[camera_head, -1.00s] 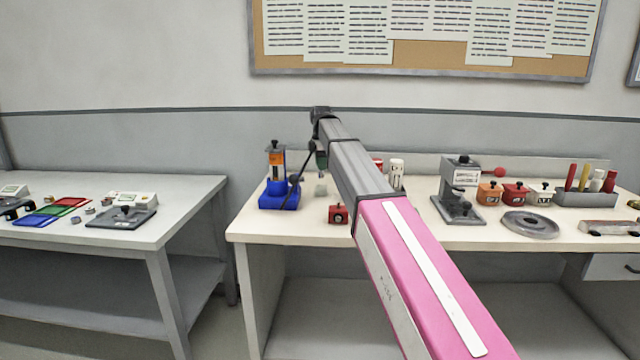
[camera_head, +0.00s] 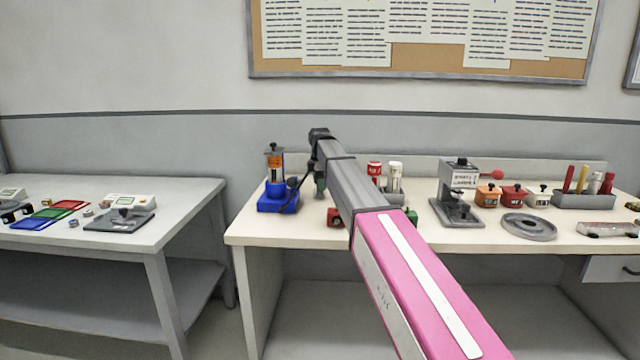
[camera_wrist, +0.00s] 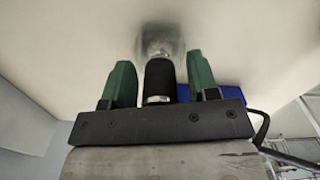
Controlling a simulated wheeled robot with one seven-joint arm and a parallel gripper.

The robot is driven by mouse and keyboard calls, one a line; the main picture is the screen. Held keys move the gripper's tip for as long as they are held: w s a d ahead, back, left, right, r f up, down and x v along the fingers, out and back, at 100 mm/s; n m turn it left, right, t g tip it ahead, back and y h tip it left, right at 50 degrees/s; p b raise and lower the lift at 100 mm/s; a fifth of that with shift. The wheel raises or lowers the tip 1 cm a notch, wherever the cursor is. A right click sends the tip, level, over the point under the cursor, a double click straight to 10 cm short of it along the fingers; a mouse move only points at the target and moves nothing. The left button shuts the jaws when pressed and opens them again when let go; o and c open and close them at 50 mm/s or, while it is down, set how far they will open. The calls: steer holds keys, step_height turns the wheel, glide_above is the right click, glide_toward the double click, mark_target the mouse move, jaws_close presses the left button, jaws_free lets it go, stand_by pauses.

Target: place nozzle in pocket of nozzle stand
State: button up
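My gripper (camera_wrist: 160,68) has two green fingers and points down at the table in the wrist view. The nozzle, a black cylinder with a silver ring at its near end (camera_wrist: 159,82), is between the fingers. A narrow strip of light background shows on each side of it, so the fingers look apart from it. A clear greyish block (camera_wrist: 160,42), which seems to be the nozzle stand, lies just beyond the nozzle's far end. Its pocket is hidden, and I cannot tell whether the nozzle is seated. In the head view my gripper (camera_head: 320,184) is low over the table, mostly hidden.
A blue-based device (camera_head: 277,203) stands close left of my gripper. A red block (camera_head: 334,217) is close in front. Red and white bottles (camera_head: 394,176), a grey machine (camera_head: 458,190) and a grey round dish (camera_head: 529,227) are to the right on the table (camera_head: 300,233).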

step_height(320, 180, up, 11)
steer(key=shift+r, duration=0.65)
stand_by(0.4)
